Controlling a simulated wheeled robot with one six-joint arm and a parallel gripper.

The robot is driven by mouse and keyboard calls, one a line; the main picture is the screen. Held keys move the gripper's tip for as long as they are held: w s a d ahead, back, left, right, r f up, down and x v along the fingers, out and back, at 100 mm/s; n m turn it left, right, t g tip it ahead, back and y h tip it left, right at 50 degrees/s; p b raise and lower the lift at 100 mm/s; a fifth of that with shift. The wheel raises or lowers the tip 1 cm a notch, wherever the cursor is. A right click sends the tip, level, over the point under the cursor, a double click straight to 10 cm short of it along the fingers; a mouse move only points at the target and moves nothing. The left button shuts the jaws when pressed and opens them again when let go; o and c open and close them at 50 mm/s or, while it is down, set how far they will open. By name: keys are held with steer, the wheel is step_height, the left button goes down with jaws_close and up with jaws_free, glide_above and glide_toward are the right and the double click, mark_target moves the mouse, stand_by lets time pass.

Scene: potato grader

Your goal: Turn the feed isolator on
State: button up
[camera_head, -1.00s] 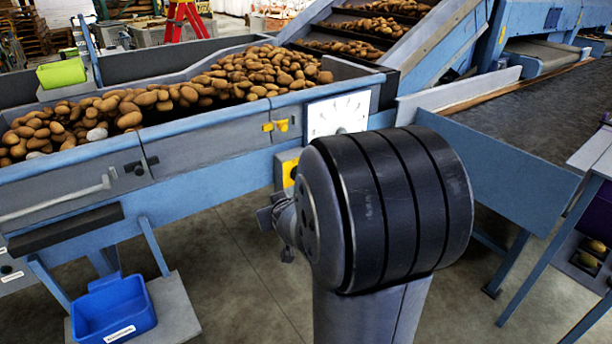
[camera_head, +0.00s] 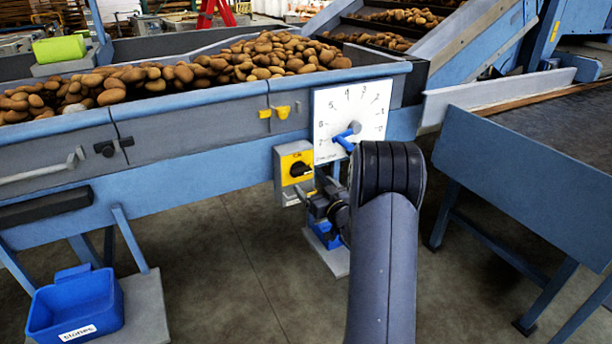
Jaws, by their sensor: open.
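The knob's exact angle is too small to read. My gripper (camera_head: 306,196) is open and seems empty, just below and right of the knob, by the lower edge of the box. Whether it touches the box I cannot tell. My arm hides part of the gripper.
The white dial plate (camera_head: 327,105) with a blue pointer (camera_head: 346,136) stands close above my gripper. A yellow latch (camera_head: 282,112) is on the hopper wall. Potatoes (camera_head: 250,62) fill the hopper. A blue stones bin (camera_head: 75,308) stands at lower left. Open floor lies between.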

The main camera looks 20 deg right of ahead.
mark_target(303, 174)
steer(key=w, duration=0.8)
steer(key=shift+a, duration=0.15)
steer(key=shift+c, duration=0.2)
steer(key=shift+s, duration=0.1)
steer(key=c, duration=0.9)
steer(key=shift+c, duration=0.2)
